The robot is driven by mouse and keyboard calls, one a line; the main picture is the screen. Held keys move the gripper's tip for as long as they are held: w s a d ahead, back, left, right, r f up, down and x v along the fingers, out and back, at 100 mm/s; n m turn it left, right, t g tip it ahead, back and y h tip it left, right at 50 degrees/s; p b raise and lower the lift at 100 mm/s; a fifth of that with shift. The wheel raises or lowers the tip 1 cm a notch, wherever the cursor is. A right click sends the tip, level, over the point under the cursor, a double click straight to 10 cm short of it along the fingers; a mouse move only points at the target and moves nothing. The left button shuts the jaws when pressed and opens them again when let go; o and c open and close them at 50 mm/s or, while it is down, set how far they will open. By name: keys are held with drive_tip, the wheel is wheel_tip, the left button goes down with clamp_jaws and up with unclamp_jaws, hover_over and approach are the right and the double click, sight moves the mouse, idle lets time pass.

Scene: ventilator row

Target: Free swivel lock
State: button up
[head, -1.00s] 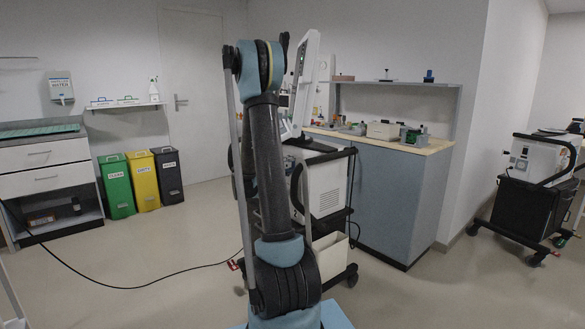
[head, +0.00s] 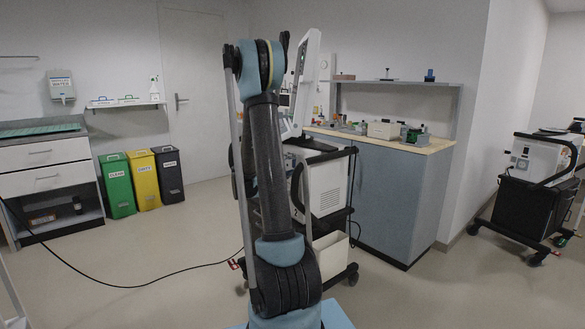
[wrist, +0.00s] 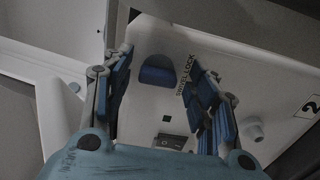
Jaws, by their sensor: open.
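The swivel lock is a dark blue rounded knob (wrist: 158,76) on a white ventilator panel, with the printed label "SWIVEL LOCK" (wrist: 186,75) just to its right in the wrist view. My gripper (wrist: 165,90) is open, its blue-padded fingers to the left and right of the knob, and I see no contact. The right finger partly overlaps the label. In the head view the ventilator (head: 325,185) stands on a cart behind my arm, its screen (head: 303,80) tilted on top. My arm hides the gripper and the knob there.
A black rocker switch (wrist: 171,141) and a grey round knob (wrist: 251,129) sit on the same panel. A counter (head: 385,190) stands behind the cart. A second ventilator (head: 540,160) is at the right. A black cable (head: 130,287) crosses the floor.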

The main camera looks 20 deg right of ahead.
drive_tip(key=v, duration=1.1)
drive_tip(key=shift+a, duration=0.3)
